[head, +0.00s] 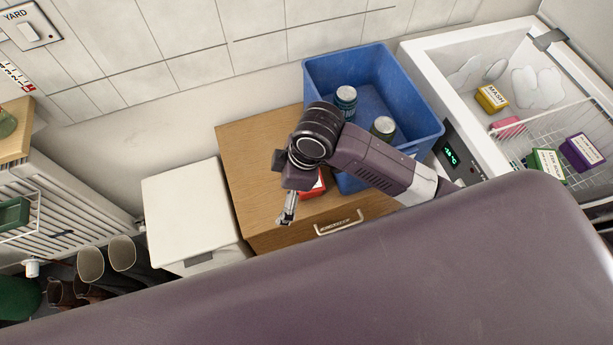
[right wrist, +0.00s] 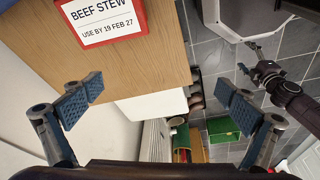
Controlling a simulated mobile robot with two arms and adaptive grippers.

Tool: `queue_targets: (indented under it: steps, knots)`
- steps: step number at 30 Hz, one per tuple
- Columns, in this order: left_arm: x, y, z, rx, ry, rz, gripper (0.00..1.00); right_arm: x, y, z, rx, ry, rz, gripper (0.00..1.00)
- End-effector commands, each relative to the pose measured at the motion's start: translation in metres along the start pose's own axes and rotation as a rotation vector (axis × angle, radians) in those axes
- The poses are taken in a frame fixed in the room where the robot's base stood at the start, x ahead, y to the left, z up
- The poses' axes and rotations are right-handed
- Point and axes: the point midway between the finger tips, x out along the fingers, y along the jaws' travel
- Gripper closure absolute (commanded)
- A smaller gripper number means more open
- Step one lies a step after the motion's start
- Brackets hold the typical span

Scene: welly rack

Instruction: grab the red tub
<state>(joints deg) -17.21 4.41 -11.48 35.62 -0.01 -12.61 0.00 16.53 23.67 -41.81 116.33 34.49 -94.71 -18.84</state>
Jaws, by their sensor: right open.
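The red tub (head: 314,186) sits on the wooden cabinet top, partly hidden behind my right gripper in the head view. In the right wrist view the red tub (right wrist: 103,20) shows at the top, cut off by the frame edge, with a white label reading BEEF STEW. My right gripper (head: 287,208) is above the cabinet's front part, beside the tub. In the right wrist view the right gripper (right wrist: 158,92) has its two blue-padded fingers wide apart with nothing between them. My left gripper (right wrist: 249,58) shows small at the right of the wrist view; its opening is unclear.
A blue crate (head: 425,112) with several cans stands behind the tub on the wooden cabinet (head: 250,150). An open white freezer (head: 420,70) with labelled tubs is at the right. A white bin (head: 185,205) stands left of the cabinet. Boots (head: 122,252) stand at lower left.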

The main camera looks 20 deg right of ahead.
Motion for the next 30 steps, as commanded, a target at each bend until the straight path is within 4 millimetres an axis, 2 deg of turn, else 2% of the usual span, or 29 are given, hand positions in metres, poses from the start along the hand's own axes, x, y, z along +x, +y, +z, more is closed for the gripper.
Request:
queue_targets:
  steps: [1,6,12,17,26,30]
  knots:
    - [0.000,-0.001,0.000,0.001,0.000,-0.001,0.28,-0.002,0.015,0.004,-0.059,-0.041,0.001,0.00]
    - [0.000,-0.002,0.001,0.002,-0.001,-0.003,0.28,-0.011,0.050,0.025,-0.202,-0.167,-0.033,0.00]
    - [0.000,-0.002,0.001,0.002,-0.001,-0.003,0.28,-0.025,0.078,0.046,-0.266,-0.259,-0.059,0.00]
    - [0.000,-0.003,0.001,0.002,-0.002,-0.003,0.28,-0.024,0.083,0.053,-0.277,-0.278,-0.069,0.00]
    - [-0.002,-0.003,0.001,0.001,-0.002,-0.003,0.28,0.009,0.083,0.059,-0.276,-0.278,-0.070,0.00]
    - [-0.004,-0.003,0.001,0.001,-0.002,-0.003,0.28,0.032,0.085,0.061,-0.274,-0.278,-0.070,0.00]
